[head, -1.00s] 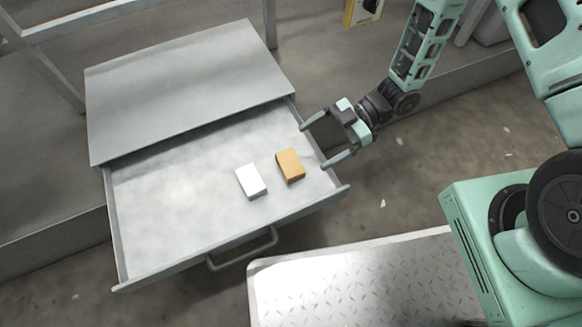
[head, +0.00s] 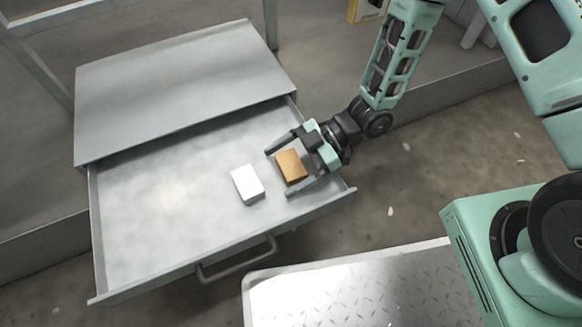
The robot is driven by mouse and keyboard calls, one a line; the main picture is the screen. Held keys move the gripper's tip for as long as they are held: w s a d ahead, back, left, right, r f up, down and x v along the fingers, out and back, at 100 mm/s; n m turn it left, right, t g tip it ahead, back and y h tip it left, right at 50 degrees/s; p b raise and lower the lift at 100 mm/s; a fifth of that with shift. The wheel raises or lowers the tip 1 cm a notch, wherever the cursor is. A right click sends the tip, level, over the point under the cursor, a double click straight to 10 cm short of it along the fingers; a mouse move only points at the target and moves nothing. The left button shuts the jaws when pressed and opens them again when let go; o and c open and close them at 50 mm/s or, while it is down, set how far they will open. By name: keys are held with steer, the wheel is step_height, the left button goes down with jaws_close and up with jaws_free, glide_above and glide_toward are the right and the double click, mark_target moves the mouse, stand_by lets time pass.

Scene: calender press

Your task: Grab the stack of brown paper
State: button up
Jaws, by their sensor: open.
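The stack of brown paper (head: 291,167) is a small orange-brown block in the open metal drawer (head: 150,235), near its right end. My gripper (head: 278,172) is over the right part of the drawer, fingers pointing left. Its jaws are open, one finger on the far side of the brown stack and one on the near side. The brown stack shows between the fingers. I cannot tell whether either finger touches it.
A white stack (head: 247,184) lies just left of the brown one, close to my finger ends. The drawer's front wall with its handle (head: 238,262) and its right side wall are raised edges. The left part of the drawer is empty.

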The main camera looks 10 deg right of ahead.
steer(key=c, duration=1)
steer(key=shift+c, duration=0.2)
steer(key=shift+r, duration=0.15)
